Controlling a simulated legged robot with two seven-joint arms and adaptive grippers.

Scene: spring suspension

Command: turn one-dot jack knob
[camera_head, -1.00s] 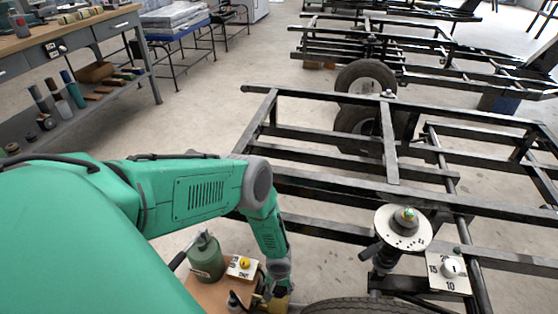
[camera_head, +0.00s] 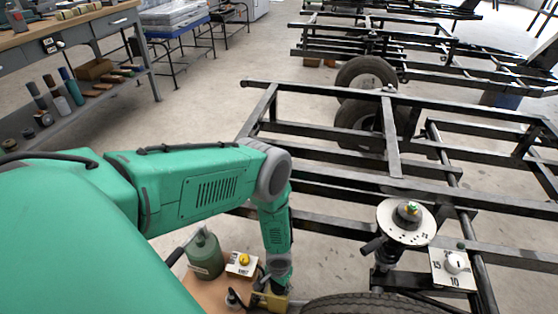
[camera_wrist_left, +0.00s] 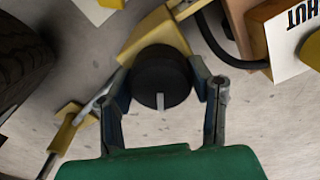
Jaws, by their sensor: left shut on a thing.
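A round black knob (camera_wrist_left: 162,85) with a white line mark sits on a yellow bracket (camera_wrist_left: 155,35) in the left wrist view. My left gripper (camera_wrist_left: 163,90) is shut on it, one finger on each side. The white mark points toward the gripper's palm. I cannot make out any dots on the knob. In the head view my left gripper (camera_head: 274,290) reaches down at the bottom centre, beside a yellow part (camera_head: 268,300), and hides the knob. My right gripper is not in view.
A green canister (camera_head: 205,256) and a small card with a yellow knob (camera_head: 244,259) stand left of the gripper. A tyre (camera_head: 372,306) lies close on the right. A spring strut with a white disc (camera_head: 405,223) and a white dial (camera_head: 455,264) are farther right.

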